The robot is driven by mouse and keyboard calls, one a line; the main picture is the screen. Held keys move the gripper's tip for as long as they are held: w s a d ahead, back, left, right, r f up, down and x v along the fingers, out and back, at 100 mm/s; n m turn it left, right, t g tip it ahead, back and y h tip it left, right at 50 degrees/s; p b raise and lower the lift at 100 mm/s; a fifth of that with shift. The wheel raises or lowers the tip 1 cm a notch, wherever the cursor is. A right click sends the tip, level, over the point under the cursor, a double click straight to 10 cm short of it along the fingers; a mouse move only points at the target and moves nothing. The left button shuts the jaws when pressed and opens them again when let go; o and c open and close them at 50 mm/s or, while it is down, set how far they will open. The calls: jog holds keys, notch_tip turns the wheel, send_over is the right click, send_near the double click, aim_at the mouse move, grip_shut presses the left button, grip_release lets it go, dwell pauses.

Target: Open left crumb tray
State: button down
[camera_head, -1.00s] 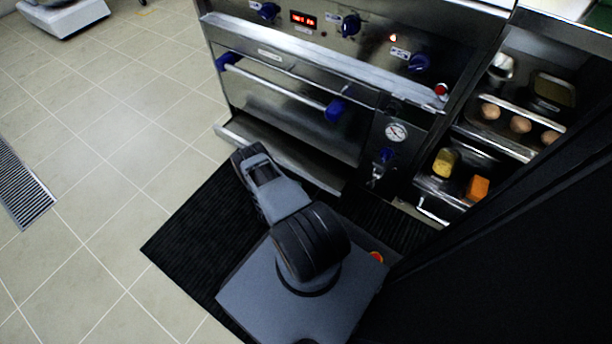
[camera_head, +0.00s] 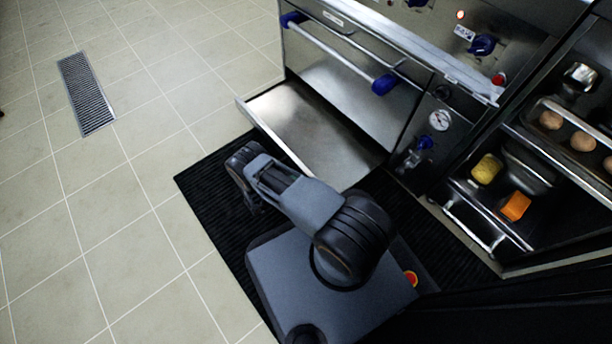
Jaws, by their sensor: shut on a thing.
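The left crumb tray (camera_head: 318,128) is a wide, shallow, bare metal tray low in the steel oven front. It is slid well out over the dark floor mat, with its flat inside showing empty. My gripper (camera_head: 262,158) is at the tray's front edge, low down beside my folded arm. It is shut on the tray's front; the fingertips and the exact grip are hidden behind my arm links.
The oven door with its bar handle (camera_head: 338,52) is closed above the tray. A gauge (camera_head: 439,120) and a blue-handled valve (camera_head: 420,150) are to the right. Shelves with food pans (camera_head: 525,170) stand further right. Open tiled floor (camera_head: 110,200) lies left.

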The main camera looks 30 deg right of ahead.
jog(key=shift+s+a+f, duration=0.1)
jog(key=shift+s+a, duration=0.05)
jog(key=shift+a, duration=0.6)
jog(key=shift+s+a, duration=0.1)
jog(key=shift+a, duration=0.6)
jog(key=c, duration=1.1)
grip_release()
jog(key=p+v, duration=0.2)
jog(key=v, duration=1.1)
jog(key=shift+a, duration=0.3)
jog(key=shift+r, duration=0.25)
